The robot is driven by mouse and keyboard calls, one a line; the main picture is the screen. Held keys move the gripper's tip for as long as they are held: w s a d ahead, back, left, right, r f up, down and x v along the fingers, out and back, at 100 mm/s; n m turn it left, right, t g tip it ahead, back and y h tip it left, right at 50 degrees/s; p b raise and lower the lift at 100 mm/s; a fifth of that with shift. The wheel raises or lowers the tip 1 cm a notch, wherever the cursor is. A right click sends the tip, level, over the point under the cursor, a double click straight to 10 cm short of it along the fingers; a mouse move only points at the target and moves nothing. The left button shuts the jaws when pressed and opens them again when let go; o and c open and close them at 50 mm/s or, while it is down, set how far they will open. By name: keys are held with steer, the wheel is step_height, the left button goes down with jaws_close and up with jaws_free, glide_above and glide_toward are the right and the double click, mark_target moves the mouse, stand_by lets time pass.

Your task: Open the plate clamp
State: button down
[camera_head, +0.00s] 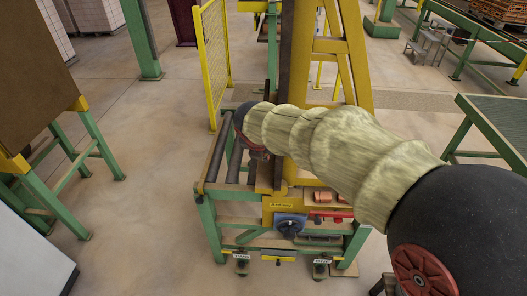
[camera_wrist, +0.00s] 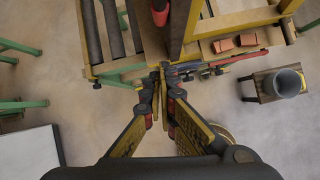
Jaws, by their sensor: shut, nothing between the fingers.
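A green and yellow roller frame stands in the middle of the head view. On its front are a blue round part (camera_head: 290,224) and a red bar-like handle (camera_head: 335,215). The red handle also shows in the wrist view (camera_wrist: 247,56), right of the fingertips. I cannot tell for sure which part is the plate clamp. My gripper (camera_wrist: 165,78) is shut and empty, with its fingertips over the front edge of the frame. A small bluish part (camera_wrist: 186,67) lies close beside the tips; contact cannot be told. The gripper is not clearly visible in the head view.
Orange blocks (camera_head: 323,197) sit on the frame's shelf. Rollers (camera_head: 217,150) lie at its left, with a yellow mesh fence (camera_head: 214,60) behind. A yellow upright (camera_head: 347,50) rises above it. A bucket (camera_wrist: 285,82) on a stool stands right. Floor in front is open.

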steer(key=w+d+f, duration=0.1)
steer(key=w+f, duration=0.2)
steer(key=w, duration=0.3)
steer(key=shift+w, duration=0.15)
steer(key=shift+w+d+f+b, duration=0.1)
steer(key=shift+b, duration=0.75)
